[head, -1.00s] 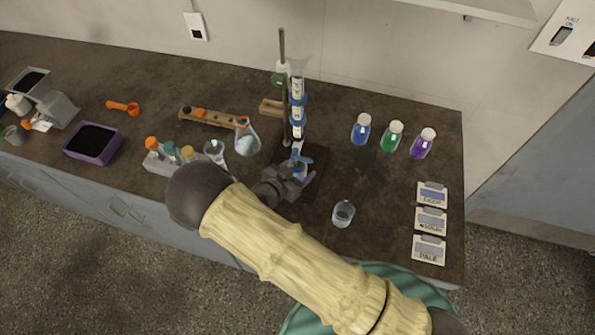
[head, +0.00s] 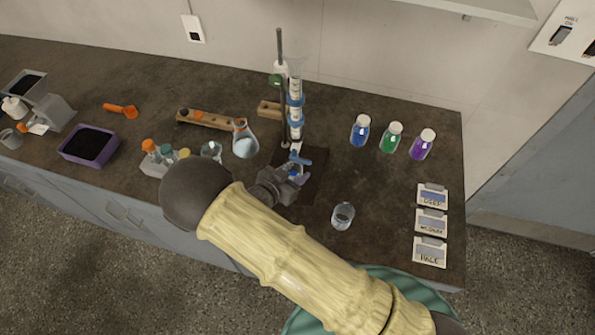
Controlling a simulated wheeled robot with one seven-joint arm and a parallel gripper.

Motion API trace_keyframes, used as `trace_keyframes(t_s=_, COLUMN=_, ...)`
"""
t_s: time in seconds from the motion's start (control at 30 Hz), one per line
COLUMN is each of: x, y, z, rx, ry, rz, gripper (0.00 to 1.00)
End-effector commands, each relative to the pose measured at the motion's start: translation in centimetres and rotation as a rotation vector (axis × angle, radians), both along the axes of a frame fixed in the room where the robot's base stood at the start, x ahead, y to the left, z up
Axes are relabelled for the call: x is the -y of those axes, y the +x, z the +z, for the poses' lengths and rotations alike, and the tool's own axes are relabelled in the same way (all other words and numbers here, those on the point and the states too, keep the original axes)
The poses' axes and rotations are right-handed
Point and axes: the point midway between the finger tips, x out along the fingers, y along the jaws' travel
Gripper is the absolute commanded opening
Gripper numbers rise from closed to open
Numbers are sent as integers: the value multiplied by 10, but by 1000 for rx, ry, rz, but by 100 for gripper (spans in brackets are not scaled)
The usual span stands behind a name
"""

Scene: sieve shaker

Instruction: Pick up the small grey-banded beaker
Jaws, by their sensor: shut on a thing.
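My gripper (head: 299,178) is at the foot of the burette stand, low over the dark base plate. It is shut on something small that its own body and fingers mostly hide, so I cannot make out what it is. The burette's blue stopcock (head: 300,162) shows right above the fingers. A small clear glass beaker (head: 342,216) with a greyish band stands upright on the bench, to the right of my gripper and apart from it.
The burette (head: 296,105) stands upright just behind my gripper. Blue, green and purple bottles (head: 391,137) and labelled cards (head: 431,222) are right. Bench between beaker and bottles is clear.

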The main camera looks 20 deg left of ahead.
Motion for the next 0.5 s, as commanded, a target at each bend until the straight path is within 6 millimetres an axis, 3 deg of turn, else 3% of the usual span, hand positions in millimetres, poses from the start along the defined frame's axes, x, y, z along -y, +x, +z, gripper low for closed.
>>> trace_keyframes(t_s=0.27, x=-14, y=-49, z=-3, rx=-2, ry=1, rz=1, gripper=21)
trace_keyframes(t_s=0.5, x=-30, y=-110, z=-3, rx=-2, ry=2, rz=1, gripper=21)
